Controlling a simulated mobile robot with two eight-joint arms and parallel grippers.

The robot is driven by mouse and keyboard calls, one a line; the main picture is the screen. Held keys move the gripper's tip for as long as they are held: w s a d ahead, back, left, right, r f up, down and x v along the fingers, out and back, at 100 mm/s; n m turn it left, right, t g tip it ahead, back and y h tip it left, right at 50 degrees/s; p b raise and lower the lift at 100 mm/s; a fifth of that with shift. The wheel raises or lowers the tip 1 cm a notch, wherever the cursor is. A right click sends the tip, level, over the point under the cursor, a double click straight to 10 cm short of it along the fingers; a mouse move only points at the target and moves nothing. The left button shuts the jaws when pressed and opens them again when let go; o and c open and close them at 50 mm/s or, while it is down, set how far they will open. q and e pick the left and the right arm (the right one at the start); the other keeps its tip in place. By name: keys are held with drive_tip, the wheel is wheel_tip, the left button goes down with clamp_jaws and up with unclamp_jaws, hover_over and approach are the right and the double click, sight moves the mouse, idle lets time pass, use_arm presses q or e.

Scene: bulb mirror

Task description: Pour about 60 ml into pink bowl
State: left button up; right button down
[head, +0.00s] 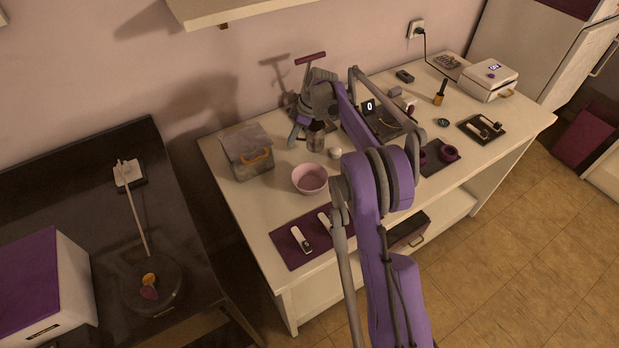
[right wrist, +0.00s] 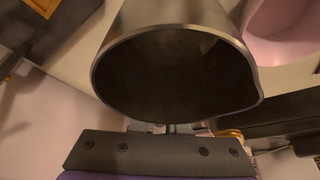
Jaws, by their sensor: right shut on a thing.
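The pink bowl (head: 310,179) stands on the white counter, near its left end. It also shows at the upper right of the right wrist view (right wrist: 285,35). My right gripper (head: 303,130) is shut on a grey metal jug (head: 316,141), behind the bowl in the head view. In the right wrist view the jug (right wrist: 175,75) shows its wide rim and a dark inside; no liquid can be made out. The jug and bowl are apart. My left gripper is out of view.
A purple mat (head: 283,240) with white-handled items lies in front. A scale-like device reading 0 (head: 368,106) sits partly behind my arm.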

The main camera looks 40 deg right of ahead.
drive_tip(key=shift+f, duration=0.85)
drive_tip(key=shift+w+f+b, duration=0.25)
drive_tip(key=shift+f+b, duration=0.15)
drive_tip(key=shift+f, duration=0.1)
drive_tip(key=shift+s, duration=0.1)
drive_tip(key=shift+a+r, duration=0.1)
